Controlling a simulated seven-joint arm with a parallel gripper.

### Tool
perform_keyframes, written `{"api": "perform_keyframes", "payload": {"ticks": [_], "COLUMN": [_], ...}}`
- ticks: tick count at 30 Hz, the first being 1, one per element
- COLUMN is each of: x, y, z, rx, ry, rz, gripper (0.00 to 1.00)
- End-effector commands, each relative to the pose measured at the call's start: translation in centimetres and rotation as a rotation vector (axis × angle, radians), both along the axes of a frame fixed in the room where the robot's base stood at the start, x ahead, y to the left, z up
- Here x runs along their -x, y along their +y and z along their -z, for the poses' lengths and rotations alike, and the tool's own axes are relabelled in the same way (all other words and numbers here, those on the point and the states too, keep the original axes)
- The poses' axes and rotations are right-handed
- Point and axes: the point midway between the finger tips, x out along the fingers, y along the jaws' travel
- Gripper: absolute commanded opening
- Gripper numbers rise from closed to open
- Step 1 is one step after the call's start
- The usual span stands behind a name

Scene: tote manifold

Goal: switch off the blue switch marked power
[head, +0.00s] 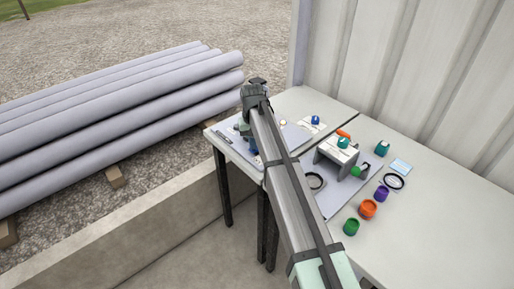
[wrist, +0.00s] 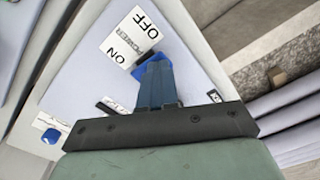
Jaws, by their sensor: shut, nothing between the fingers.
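The blue switch (wrist: 136,69) shows in the wrist view beside a white label (wrist: 138,33) reading ON, POWER and OFF. The label lies on a pale panel (wrist: 90,75). Only part of the switch shows; my fingers cover the rest. My gripper (wrist: 149,70) is shut and empty, with its fingertips right at the switch, nearer the ON end of the label. I cannot tell whether they touch it. In the head view, my arm hides much of the panel (head: 291,134) and the switch is not clear.
A second blue knob (wrist: 50,136) sits on another white label at lower left of the wrist view. A grey bracket (head: 342,156), orange cup (head: 367,209), purple cup (head: 382,194) and green cup (head: 351,227) stand right of my arm. Grey pipes (head: 120,110) lie beyond a low wall at left.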

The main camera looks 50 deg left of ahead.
Motion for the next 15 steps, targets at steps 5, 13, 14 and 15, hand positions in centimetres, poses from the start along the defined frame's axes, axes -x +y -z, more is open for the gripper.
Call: {"api": "perform_keyframes", "payload": {"ticks": [5,13,14,15], "x": [0.00,0.00,-0.01,0.00], "y": [0.00,0.00,-0.01,-0.01], "z": [0.23,0.55,0.59,0.63], "rx": [0.000,0.000,0.000,0.000], "ry": [0.000,0.000,0.000,0.000], "rz": [0.000,0.000,0.000,0.000], "gripper": [0.00,0.00,0.00,0.00]}}
